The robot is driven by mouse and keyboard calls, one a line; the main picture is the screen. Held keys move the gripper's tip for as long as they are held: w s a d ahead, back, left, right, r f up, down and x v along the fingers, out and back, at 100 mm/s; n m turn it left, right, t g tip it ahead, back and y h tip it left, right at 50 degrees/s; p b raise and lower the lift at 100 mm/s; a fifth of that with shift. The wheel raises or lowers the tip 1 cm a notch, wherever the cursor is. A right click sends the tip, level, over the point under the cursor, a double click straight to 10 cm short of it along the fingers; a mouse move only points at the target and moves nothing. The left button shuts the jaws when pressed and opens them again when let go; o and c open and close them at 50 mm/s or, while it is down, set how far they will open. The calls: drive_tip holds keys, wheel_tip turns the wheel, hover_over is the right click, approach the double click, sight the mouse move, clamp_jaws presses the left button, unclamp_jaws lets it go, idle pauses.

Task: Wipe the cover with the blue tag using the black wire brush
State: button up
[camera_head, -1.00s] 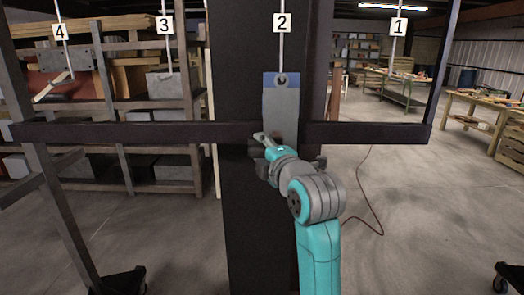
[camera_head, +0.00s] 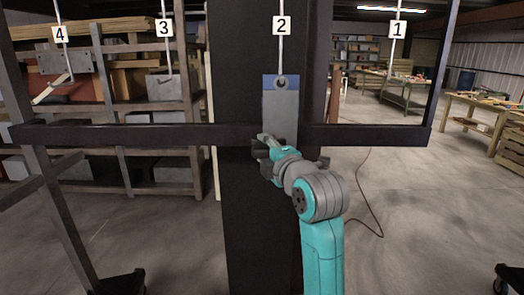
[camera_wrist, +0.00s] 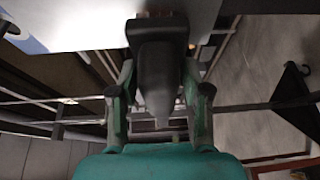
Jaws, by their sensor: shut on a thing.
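The cover with the blue tag (camera_head: 281,112) is a tall grey plate hanging on a rod below the number 2, with a blue band across its top. My gripper (camera_head: 266,147) is at its lower end in the head view. In the wrist view my gripper (camera_wrist: 160,100) is shut on the brush (camera_wrist: 158,75). The brush has a dark block at its far end, close to or against the pale cover (camera_wrist: 90,25). I cannot tell whether they touch. The bristles are hidden. A little blue shows at the cover's left edge.
A dark crossbar (camera_head: 370,134) runs behind the cover, and a wide dark post (camera_head: 250,220) stands behind it. Grey pieces hang below numbers 3 (camera_head: 166,90) and 4 (camera_head: 66,63) on the left. A wheeled foot (camera_head: 508,278) is at lower right.

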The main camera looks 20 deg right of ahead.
sight(256, 154)
drive_tip(key=shift+s+d, duration=0.25)
drive_tip(key=shift+d, duration=0.5)
drive_tip(key=shift+s+d, duration=0.25)
drive_tip(key=shift+d, duration=0.45)
drive_tip(key=shift+w, duration=0.1)
drive_tip(key=shift+w+a, duration=0.2)
drive_tip(key=shift+a, duration=0.4)
drive_tip(key=shift+w+a, duration=0.2)
drive_tip(key=shift+a, duration=0.35)
drive_tip(key=shift+w+a, duration=0.35)
drive_tip(key=shift+a, duration=0.3)
drive_tip(key=shift+c, duration=0.5)
drive_tip(key=shift+s+a+r, duration=0.1)
drive_tip(key=shift+s+a, duration=0.2)
drive_tip(key=shift+s, duration=0.65)
drive_tip(key=shift+s+a, duration=0.35)
drive_tip(key=shift+s, duration=0.6)
drive_tip(key=shift+s+a+r, duration=0.1)
drive_tip(key=shift+s+a, duration=0.2)
drive_tip(key=shift+s, duration=0.65)
drive_tip(key=shift+s, duration=0.1)
